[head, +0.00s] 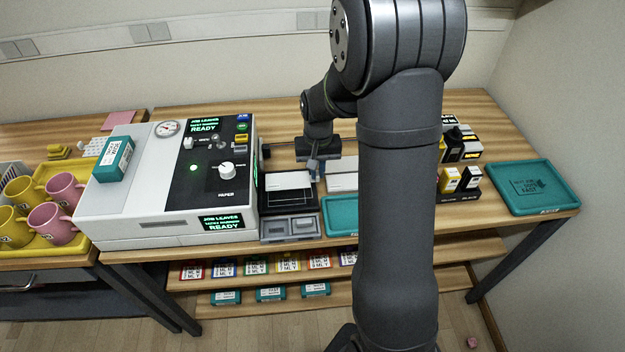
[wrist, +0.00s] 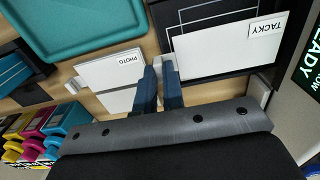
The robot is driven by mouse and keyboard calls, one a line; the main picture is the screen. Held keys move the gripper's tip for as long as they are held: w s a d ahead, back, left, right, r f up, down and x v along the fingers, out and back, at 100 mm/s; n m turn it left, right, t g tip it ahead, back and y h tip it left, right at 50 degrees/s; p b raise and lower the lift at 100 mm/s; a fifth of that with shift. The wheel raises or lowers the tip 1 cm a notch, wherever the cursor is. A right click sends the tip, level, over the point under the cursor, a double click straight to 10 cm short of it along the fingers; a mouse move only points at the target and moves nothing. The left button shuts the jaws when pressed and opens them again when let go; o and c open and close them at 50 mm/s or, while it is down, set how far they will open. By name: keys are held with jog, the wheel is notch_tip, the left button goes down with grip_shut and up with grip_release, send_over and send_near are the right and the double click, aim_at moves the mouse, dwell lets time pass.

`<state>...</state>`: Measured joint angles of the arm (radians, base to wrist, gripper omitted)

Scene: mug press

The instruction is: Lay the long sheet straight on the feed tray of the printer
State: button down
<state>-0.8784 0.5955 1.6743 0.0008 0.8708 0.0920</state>
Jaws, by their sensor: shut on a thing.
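A white sheet labelled TACKY (wrist: 225,50) lies across the dark feed tray (wrist: 205,14), which has thin white outlines. In the head view the sheet (head: 288,180) is on the tray just right of the printer (head: 170,190). My gripper (wrist: 159,64) is low at the sheet's end away from the printer, and its two fingers are close together. It is shut on that end of the sheet, though the fingers hide most of the grip. In the head view my gripper (head: 314,172) is partly hidden by my wrist.
A white sheet labelled PHOTO (wrist: 112,72) lies beside my gripper on the other side. A teal tray (head: 340,217) is in front of it. Black and yellow boxes (head: 455,178) and another teal tray (head: 535,188) are right.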

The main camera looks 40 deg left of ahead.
aim_at(313, 189)
jog(key=shift+s+a+f, duration=0.2)
jog(key=shift+a+f, duration=0.2)
jog(key=shift+a, duration=0.15)
jog(key=shift+f, duration=1.95)
jog(key=shift+f, duration=0.15)
jog(key=c, duration=1.5)
grip_release()
jog(key=shift+c, duration=0.2)
notch_tip(313, 189, up, 12)
jog(key=shift+r, duration=0.2)
jog(key=shift+f, duration=0.15)
